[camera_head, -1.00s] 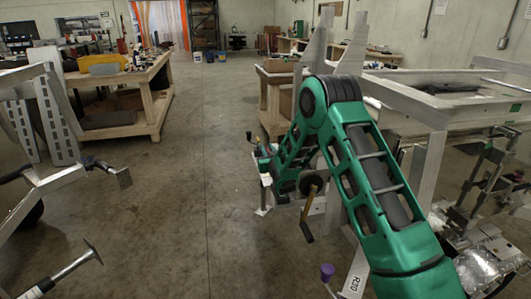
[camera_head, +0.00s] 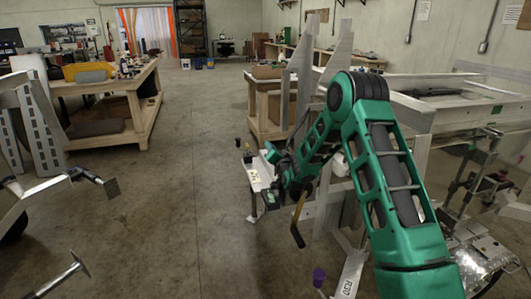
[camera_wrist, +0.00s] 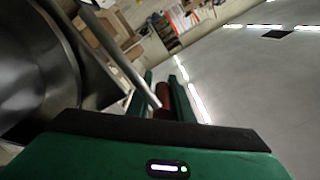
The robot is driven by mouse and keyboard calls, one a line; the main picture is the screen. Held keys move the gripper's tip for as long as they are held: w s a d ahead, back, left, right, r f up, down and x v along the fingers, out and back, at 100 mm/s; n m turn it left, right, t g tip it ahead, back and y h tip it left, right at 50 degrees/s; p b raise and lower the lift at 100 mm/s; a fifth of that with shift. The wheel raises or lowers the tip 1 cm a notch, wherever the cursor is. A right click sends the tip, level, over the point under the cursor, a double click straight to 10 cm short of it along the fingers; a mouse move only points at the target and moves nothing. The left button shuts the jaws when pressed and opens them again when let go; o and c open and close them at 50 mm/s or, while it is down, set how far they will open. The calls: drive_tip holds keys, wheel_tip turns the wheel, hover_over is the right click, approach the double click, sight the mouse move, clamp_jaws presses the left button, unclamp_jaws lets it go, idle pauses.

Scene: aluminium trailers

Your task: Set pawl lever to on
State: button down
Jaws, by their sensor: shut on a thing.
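The pawl lever appears in the wrist view as a thin grey rod (camera_wrist: 125,58) with a dark red grip (camera_wrist: 163,96) at its end. My gripper (camera_wrist: 165,88) has its two green fingers on either side of the red grip and is shut on it. In the head view my green arm reaches out to the winch area on the trailer's front, and my gripper (camera_head: 272,152) is small and partly hidden there. The lever cannot be made out clearly in the head view. A large grey round metal part (camera_wrist: 35,70) fills the left of the wrist view.
A yellow-brown crank handle (camera_head: 298,222) hangs below my forearm. A light metal plate (camera_head: 257,172) with a black knob (camera_head: 238,143) stands left of my gripper. The aluminium trailer (camera_head: 440,110) is at right, a wooden workbench (camera_head: 145,105) at left. The floor between is open.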

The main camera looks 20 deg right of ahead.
drive_tip(key=shift+d+f+m, duration=0.15)
drive_tip(key=shift+d+m, duration=0.45)
drive_tip(key=shift+m, duration=0.2)
drive_tip(key=c, duration=1.7)
unclamp_jaws()
drive_tip(key=shift+d, duration=0.1)
drive_tip(key=r, duration=0.2)
drive_tip(key=a+r, duration=0.1)
drive_tip(key=r, duration=0.1)
drive_tip(key=shift+s+r, duration=0.2)
drive_tip(key=shift+r, duration=0.2)
drive_tip(key=s+a+r, duration=0.1)
drive_tip(key=a+r, duration=0.1)
drive_tip(key=a, duration=0.1)
drive_tip(key=s+a+r, duration=0.2)
drive_tip(key=a, duration=0.1)
drive_tip(key=s+a+r, duration=0.1)
drive_tip(key=a+r, duration=0.1)
drive_tip(key=a, duration=0.1)
drive_tip(key=shift+s+a, duration=0.25)
drive_tip(key=shift+s, duration=0.05)
drive_tip(key=shift+d+r, duration=0.1)
